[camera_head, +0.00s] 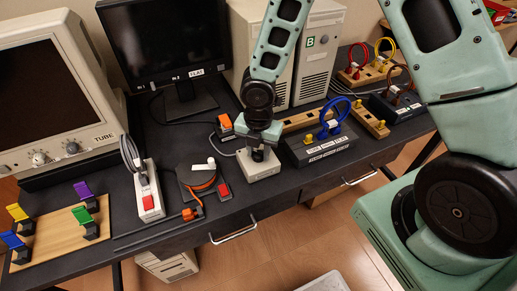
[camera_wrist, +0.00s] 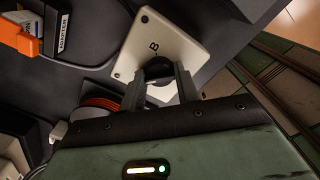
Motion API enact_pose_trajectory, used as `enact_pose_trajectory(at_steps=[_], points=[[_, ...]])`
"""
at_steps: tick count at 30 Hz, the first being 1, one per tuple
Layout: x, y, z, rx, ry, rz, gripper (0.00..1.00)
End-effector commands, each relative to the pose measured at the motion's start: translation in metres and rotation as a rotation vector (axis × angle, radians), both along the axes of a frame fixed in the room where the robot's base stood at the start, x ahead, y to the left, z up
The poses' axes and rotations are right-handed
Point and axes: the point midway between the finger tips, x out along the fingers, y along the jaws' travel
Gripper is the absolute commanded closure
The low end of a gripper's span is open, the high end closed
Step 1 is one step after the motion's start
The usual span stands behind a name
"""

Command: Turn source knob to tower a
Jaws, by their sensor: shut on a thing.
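The source knob is a dark round knob (camera_wrist: 158,68) on a small off-white box (camera_head: 262,171). The box's pale top plate (camera_wrist: 172,32) carries a letter B in the wrist view. My gripper (camera_head: 258,152) reaches straight down onto the box from above. In the wrist view its two grey fingers (camera_wrist: 160,82) stand on either side of the knob and are shut on it. The fingers hide part of the knob, and I cannot tell which way its pointer faces. A beige tower marked B (camera_head: 309,42) stands behind.
An orange cable coil (camera_head: 203,183) and a white power strip with a red switch (camera_head: 148,204) lie left of the box. A dark block with a blue cable (camera_head: 322,149) is close on the right. A flat monitor (camera_head: 166,48) and CRT (camera_head: 45,95) stand behind and left.

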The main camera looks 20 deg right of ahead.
Motion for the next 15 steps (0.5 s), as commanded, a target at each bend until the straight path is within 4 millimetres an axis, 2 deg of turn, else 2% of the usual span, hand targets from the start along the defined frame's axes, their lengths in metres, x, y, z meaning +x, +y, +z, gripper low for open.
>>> enact_pose_trajectory(at_steps=[1,2,3,4,11,15], points=[[0.0002,0.0011,0.0003,0.001,-0.001,0.003,0.91],[0.0002,0.0011,0.0003,0.001,-0.001,0.003,0.6],[0.0002,0.0009,0.0003,0.001,-0.001,0.003,0.49],[0.0001,0.0009,0.0003,0.001,-0.001,0.002,0.47],[0.0001,0.0003,0.0002,0.001,-0.001,0.001,0.47],[0.0008,0.0001,0.0069,0.001,-0.002,0.0,0.47]])
